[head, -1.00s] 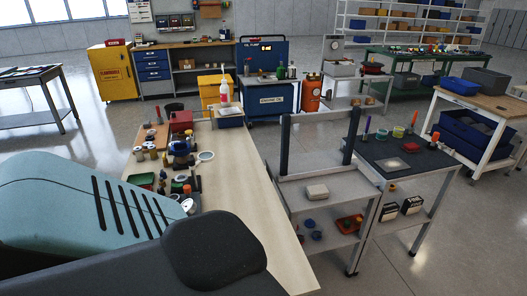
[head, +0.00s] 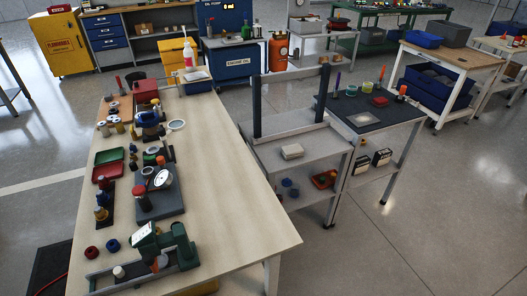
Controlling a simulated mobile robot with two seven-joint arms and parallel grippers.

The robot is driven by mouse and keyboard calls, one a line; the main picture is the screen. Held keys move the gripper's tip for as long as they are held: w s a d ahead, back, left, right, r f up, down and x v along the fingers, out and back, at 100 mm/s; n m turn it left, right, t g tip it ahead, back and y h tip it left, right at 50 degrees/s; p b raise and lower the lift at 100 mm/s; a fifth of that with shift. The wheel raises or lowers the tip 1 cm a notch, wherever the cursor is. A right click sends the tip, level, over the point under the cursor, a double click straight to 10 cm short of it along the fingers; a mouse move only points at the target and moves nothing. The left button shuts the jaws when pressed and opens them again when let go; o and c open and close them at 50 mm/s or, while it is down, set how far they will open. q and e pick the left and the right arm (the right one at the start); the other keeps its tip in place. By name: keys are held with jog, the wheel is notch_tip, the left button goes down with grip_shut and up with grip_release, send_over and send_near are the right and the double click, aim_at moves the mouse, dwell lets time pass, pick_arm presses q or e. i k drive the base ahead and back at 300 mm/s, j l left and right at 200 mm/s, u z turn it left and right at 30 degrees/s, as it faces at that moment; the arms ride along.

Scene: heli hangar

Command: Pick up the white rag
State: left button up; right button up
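I cannot tell for sure which thing is the white rag. A flat pale square (head: 366,119) lies on the dark top of the right-hand cart (head: 340,108). A small whitish block-like item (head: 292,151) lies on the grey cart shelf (head: 270,150) to its left. A flat white piece (head: 196,75) lies beneath a white bottle with a red cap (head: 188,54) at the far end of the long workbench (head: 225,180). Neither of my grippers is in view.
The workbench's left side is crowded with a green machine (head: 165,250), a dial gauge on a dark plate (head: 160,205), red and green trays (head: 108,165) and small parts. Its right side is bare. Open floor (head: 420,220) lies right of the carts.

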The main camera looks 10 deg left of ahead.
aim_at(289, 153)
jog(key=i+l+u, duration=0.15)
jog(key=u, duration=0.85)
jog(key=i+l+u, duration=0.1)
jog(key=l+u, duration=0.95)
jog(key=l, duration=1.25)
jog(key=k+l, duration=0.15)
jog(key=l, duration=0.5)
jog(key=l+u, duration=0.1)
jog(key=l, duration=0.5)
jog(key=k, duration=0.05)
